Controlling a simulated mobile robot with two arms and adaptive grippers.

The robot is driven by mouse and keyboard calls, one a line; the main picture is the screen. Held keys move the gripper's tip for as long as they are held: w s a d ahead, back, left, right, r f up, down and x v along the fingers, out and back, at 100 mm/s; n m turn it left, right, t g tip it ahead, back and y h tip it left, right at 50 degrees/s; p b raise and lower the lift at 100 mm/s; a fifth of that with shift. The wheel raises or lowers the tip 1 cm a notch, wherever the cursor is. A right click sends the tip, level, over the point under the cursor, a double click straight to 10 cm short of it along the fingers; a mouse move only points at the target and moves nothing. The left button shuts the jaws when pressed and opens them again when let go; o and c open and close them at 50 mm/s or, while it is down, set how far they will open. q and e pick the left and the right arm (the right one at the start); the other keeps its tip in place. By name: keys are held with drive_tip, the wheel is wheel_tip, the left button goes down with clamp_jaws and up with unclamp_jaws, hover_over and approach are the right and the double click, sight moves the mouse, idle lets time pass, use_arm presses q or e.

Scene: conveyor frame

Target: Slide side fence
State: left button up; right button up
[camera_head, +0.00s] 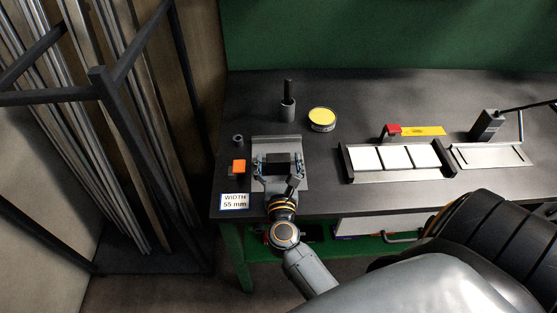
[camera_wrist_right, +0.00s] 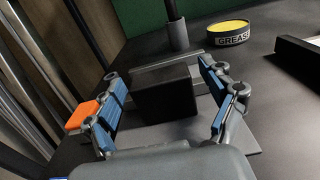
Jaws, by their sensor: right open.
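A black block (camera_head: 276,160) sits on a flat grey metal plate (camera_head: 296,143) at the left of the bench; it also shows in the wrist view (camera_wrist_right: 165,95). My right gripper (camera_head: 279,167) is open, its blue-padded fingers on either side of the block; in the wrist view (camera_wrist_right: 165,92) I cannot tell if they touch it. An orange block (camera_head: 238,166) lies just left of the plate, close to the left finger in the wrist view. A low metal bar (camera_wrist_right: 160,63) runs behind the black block. I cannot tell which part is the side fence. My left gripper is not in view.
A sign reading "WIDTH 55 mm" (camera_head: 234,201) stands at the bench's front left. A grey holder with a dark rod (camera_head: 288,108) and a yellow-topped grease tin (camera_head: 322,119) stand behind. A black-ended tray of white panels (camera_head: 397,158) is to the right. A metal rack (camera_head: 100,85) stands left.

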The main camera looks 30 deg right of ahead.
drive_tip(key=v, duration=1.1)
drive_tip(key=shift+s+a, duration=0.1)
drive_tip(key=shift+s, duration=0.25)
drive_tip(key=shift+s+a, duration=0.1)
